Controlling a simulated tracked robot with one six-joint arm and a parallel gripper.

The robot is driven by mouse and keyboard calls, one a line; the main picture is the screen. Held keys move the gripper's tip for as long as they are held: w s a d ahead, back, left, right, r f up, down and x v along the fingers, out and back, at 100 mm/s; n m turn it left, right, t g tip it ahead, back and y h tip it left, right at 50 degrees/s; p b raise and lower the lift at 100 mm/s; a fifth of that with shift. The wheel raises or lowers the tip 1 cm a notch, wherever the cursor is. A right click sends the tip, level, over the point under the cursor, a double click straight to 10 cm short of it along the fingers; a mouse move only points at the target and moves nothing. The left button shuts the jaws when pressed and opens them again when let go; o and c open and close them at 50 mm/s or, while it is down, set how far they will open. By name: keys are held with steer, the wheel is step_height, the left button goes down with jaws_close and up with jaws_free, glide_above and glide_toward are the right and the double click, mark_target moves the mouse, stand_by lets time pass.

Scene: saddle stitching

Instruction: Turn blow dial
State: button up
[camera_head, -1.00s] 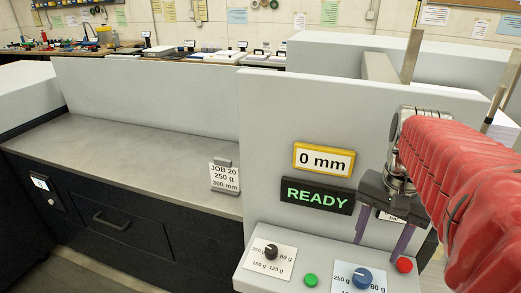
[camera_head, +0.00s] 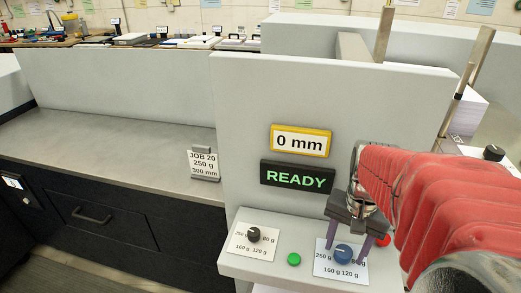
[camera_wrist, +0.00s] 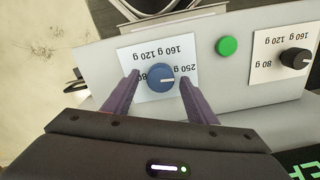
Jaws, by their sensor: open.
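The blue dial (camera_head: 343,253) sits on a white label marked 80 g, 120 g, 160 g and 250 g, on the front control ledge. It also shows in the wrist view (camera_wrist: 161,77), where its white pointer line faces right, toward the 250 g mark. My gripper (camera_head: 345,240) is open above the ledge, with its purple fingers apart on either side of the blue dial. In the wrist view the fingertips (camera_wrist: 160,77) flank the dial with gaps on both sides; I see no contact.
A black dial (camera_head: 253,234) with a similar label stands to the left. A green button (camera_head: 294,259) is between the dials, and a red button (camera_head: 383,240) is close beside my gripper. The panel shows "0 mm" (camera_head: 300,141) and "READY" (camera_head: 296,177). A job card (camera_head: 203,164) reads 250 g, 300 mm.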

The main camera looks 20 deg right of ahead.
mark_target(345, 251)
steer(key=c, duration=1.1)
steer(key=shift+o, duration=0.2)
steer(key=shift+n, duration=0.5)
steer(key=o, duration=1.1)
steer(key=shift+c, duration=0.2)
step_height(345, 251, up, 14)
